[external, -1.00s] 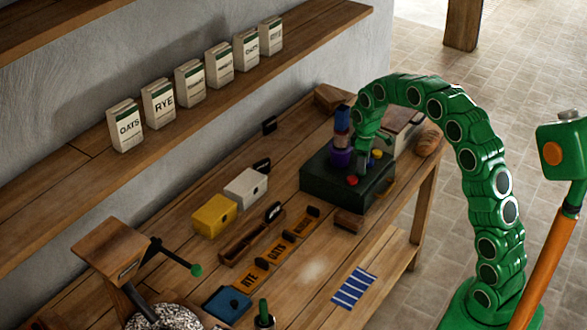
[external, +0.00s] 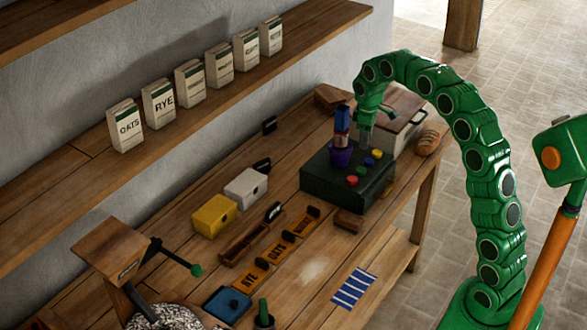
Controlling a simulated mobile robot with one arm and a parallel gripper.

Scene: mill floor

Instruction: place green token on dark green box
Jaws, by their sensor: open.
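The dark green box (external: 325,190) stands at the far end of the wooden bench. A small green token (external: 361,171) lies on its top, between a red token (external: 352,180) and a blue token (external: 369,162). A yellow token (external: 376,153) lies further back in the same row. My gripper (external: 365,141) is open and empty, above the box top and apart from the tokens. The small gap between its fingers is hard to make out.
Behind are a pale lidded crate (external: 408,132) and a bread loaf (external: 428,142). Yellow (external: 212,216) and white (external: 246,188) boxes stand left.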

